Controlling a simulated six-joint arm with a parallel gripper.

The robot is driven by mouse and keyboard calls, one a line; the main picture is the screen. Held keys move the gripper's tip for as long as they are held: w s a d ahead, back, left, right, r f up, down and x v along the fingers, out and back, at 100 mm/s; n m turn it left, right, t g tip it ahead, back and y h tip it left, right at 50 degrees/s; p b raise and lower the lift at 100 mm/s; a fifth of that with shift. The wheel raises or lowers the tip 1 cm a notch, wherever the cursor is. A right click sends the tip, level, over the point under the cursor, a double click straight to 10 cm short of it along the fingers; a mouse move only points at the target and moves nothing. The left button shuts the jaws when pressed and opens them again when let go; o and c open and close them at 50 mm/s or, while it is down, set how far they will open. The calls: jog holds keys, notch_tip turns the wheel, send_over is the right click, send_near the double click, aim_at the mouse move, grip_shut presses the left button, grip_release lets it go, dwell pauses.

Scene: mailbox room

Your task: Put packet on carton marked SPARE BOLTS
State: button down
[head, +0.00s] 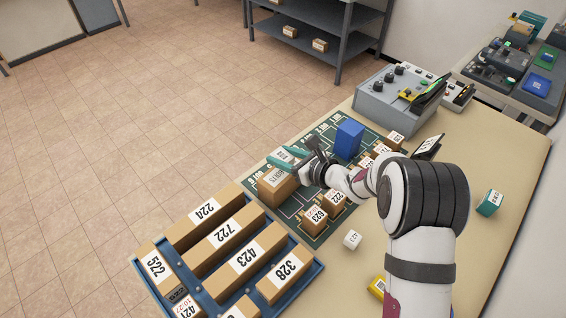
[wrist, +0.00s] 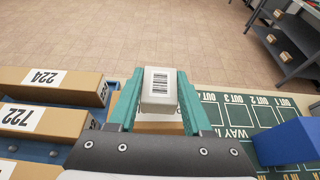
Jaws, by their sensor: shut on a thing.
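My gripper (head: 284,158) has teal fingers and is over the far left part of the green mat. In the wrist view my gripper (wrist: 160,98) is shut on a small pale packet (wrist: 159,88) with a barcode label facing the camera. A brown carton (head: 274,190) with a white label is right under the fingers in the head view; its lettering is too small to read surely. In the wrist view the carton (wrist: 158,128) shows just below the packet, partly hidden by the packet and fingers. I cannot tell whether the packet touches it.
A blue tray (head: 312,272) of long numbered boxes stands at the left front. A blue block (head: 349,140) and several small numbered boxes stand on the green mat (head: 313,238). A grey machine (head: 385,98) with knobs is behind.

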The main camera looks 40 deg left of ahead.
jog(key=shift+f, duration=1.45)
